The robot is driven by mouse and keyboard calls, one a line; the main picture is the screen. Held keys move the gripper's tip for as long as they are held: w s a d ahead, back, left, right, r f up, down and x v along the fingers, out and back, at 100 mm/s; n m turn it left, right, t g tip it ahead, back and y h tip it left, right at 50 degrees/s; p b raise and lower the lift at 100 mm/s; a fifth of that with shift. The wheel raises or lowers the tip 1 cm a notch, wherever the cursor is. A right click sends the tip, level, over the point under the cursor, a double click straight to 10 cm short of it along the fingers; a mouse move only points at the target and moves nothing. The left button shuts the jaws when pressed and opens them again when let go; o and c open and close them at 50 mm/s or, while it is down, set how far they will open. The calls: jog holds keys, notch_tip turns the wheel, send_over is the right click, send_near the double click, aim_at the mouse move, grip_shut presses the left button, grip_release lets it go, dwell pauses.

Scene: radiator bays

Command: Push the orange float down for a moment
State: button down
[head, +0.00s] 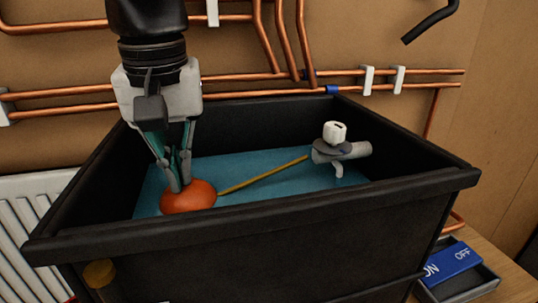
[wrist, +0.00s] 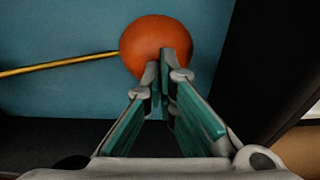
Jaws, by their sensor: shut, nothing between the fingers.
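The orange float (head: 189,198) is a ball at the end of a thin brass rod (head: 262,176). It sits at the blue water (head: 240,168) near the front left of a black tank (head: 270,240). The rod runs right to a grey valve (head: 340,152) with a white cap. My gripper (head: 180,188) points down with its fingers together, its tips at the top of the float. In the wrist view the float (wrist: 155,45) lies beyond the closed fingertips (wrist: 165,70), which overlap its lower edge. I cannot tell whether they press on it.
Copper pipes (head: 270,78) run along the brown wall behind the tank. A white radiator (head: 35,210) stands at the left. A blue ON/OFF rocker (head: 452,262) lies at the lower right. The tank's walls surround my gripper; the water to its right is open around the rod.

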jog(key=shift+f, duration=0.5)
dwell(0.3)
dwell(1.4)
jog(key=shift+r+p, duration=1.9)
jog(key=shift+r, duration=0.35)
jog(key=shift+s+r+p, duration=0.1)
jog(key=shift+r+p, duration=0.85)
jog(key=shift+r, duration=0.35)
jog(key=shift+r+p, duration=0.55)
jog(key=shift+r, duration=0.4)
jog(key=shift+r+p, duration=0.95)
jog(key=shift+r, duration=1.3)
